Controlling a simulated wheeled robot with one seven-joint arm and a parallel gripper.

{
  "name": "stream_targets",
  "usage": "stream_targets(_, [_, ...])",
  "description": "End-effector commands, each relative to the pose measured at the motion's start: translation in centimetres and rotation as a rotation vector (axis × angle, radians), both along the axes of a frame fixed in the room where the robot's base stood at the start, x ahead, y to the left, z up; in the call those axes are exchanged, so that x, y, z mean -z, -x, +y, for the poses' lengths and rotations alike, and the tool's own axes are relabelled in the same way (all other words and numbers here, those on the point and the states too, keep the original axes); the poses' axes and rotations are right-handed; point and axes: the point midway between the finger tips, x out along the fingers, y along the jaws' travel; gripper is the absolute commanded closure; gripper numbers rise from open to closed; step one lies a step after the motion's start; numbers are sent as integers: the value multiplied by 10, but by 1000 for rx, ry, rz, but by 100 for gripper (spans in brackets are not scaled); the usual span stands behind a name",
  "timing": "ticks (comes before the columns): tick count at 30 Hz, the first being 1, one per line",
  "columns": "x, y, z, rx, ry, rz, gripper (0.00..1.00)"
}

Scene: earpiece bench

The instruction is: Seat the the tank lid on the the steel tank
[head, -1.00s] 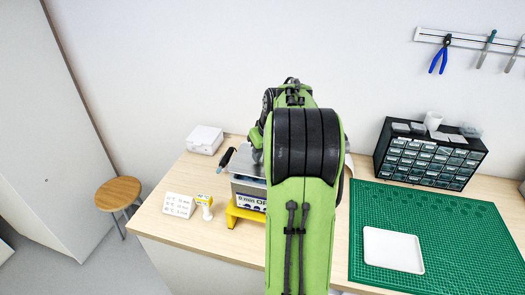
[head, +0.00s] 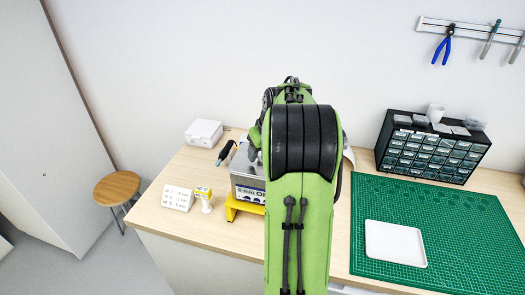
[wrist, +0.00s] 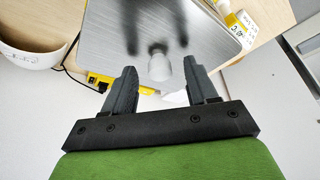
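The steel tank (head: 246,188) stands on a yellow stand on the bench in the head view, mostly hidden behind my green arm. In the wrist view a brushed steel top (wrist: 110,45) with a short pale knob (wrist: 159,64) fills the middle; it looks like the tank lid. I cannot tell whether it sits flush on the tank. My gripper (wrist: 160,77) is open, with one finger on each side of the knob and a gap to it on both sides. Dark finger reflections show on the steel. The head view hides my gripper.
A green mat (head: 455,240) with a white tray (head: 395,244) and a drawer cabinet (head: 432,150) are at right. A white round container (wrist: 28,52) shows in the wrist view.

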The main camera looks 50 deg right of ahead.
Motion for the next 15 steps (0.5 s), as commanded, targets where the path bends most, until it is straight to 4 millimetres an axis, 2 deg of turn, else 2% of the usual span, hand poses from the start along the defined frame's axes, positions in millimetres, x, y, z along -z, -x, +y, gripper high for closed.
stream_targets(4, [-1, 0, 0, 0, 0, 1, 42])
stream_targets(7, [-11, 4, 1, 1, 1, -2, 42])
stream_targets(15, [-80, 30, 9, 2, 5, -4, 42])
